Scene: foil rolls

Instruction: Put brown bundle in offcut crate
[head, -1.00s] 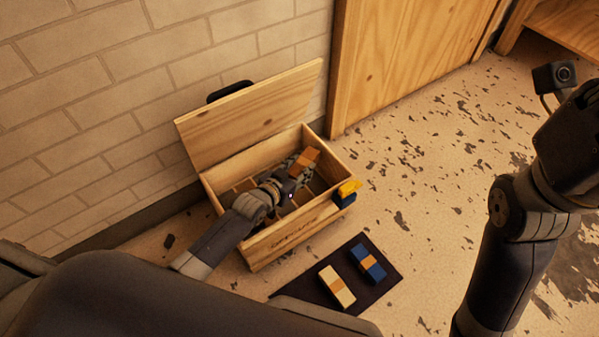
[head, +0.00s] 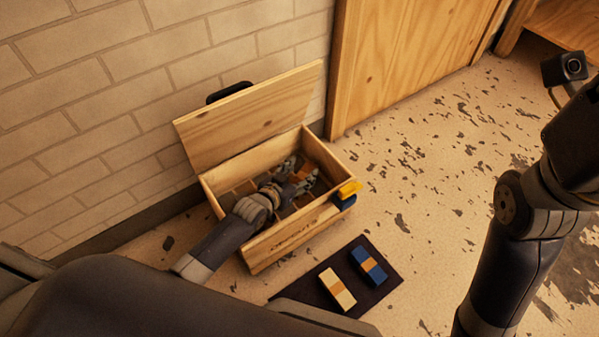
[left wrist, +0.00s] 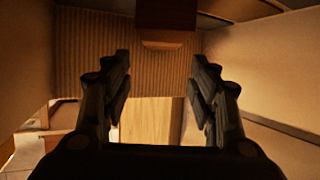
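The offcut crate (head: 293,237) is a wooden box with its lid (head: 255,112) raised against the wall. My left gripper (head: 298,174) reaches down inside it, fingers spread. In the left wrist view the gripper (left wrist: 160,88) is open, with nothing held between the fingertips. A dark brown block with a lighter band, seemingly the brown bundle (left wrist: 166,14), lies just beyond the fingertips there. In the head view the fingers and crate walls partly hide it. Of my right arm only the links and wrist show at the right; its fingers are out of view.
A dark mat (head: 378,291) in front of the crate holds a cream bundle (head: 337,288) and a blue bundle (head: 369,265). Yellow and blue pieces (head: 348,190) sit at the crate's right end. Floor to the right is clear.

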